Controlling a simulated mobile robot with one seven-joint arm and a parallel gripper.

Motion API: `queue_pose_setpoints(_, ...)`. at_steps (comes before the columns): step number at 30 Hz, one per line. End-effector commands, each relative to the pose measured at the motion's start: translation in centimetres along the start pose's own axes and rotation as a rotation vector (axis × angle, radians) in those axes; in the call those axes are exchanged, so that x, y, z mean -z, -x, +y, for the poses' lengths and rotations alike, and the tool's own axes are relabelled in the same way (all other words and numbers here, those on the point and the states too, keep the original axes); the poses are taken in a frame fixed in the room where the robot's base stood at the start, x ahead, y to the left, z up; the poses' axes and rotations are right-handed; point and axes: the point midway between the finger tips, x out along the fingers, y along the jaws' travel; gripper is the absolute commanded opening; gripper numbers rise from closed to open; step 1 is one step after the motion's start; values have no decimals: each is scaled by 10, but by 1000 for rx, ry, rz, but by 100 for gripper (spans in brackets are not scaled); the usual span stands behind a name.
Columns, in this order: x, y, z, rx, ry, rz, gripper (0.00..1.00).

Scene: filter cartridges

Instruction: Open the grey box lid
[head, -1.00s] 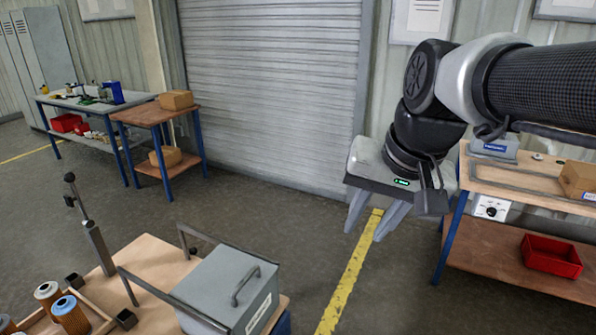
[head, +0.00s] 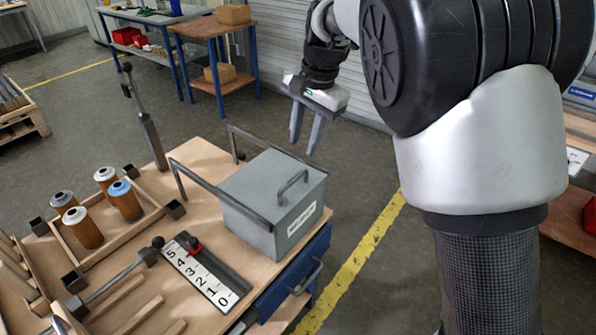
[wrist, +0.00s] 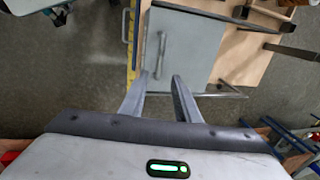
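The grey box (head: 264,226) stands on the wooden top of a workbench in the head view, with a white label on its front. Its flat lid (head: 262,183) is shut, with a grey bar handle (head: 292,187) on top. In the wrist view the lid (wrist: 187,40) and handle (wrist: 161,55) show beyond my fingertips. My gripper (head: 306,145) is open and empty, fingers pointing down, above and behind the box and apart from it. It also shows in the wrist view (wrist: 160,80).
A grey bar frame (head: 213,185) stands beside the box. Left of it are several filter cartridges (head: 124,200) in a wooden tray, an upright lever post (head: 150,135) and a numbered scale (head: 205,278). Clear floor with a yellow line (head: 362,255) lies right of the bench.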

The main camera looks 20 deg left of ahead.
Motion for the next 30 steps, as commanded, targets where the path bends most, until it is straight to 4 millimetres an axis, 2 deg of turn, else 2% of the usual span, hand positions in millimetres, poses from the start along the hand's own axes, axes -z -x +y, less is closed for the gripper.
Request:
queue_pose_setpoints(1,-1,-14,1,-2,0,-3,29)
queue_pose_setpoints(9,-1,-72,1,-2,2,-1,29)
queue_pose_setpoints(15,0,-101,0,-1,1,-1,29)
queue_pose_setpoints(21,0,-113,0,1,2,0,29)
queue_pose_setpoints(29,0,-114,0,2,2,0,29)
queue_pose_setpoints(30,0,-114,0,2,2,0,24)
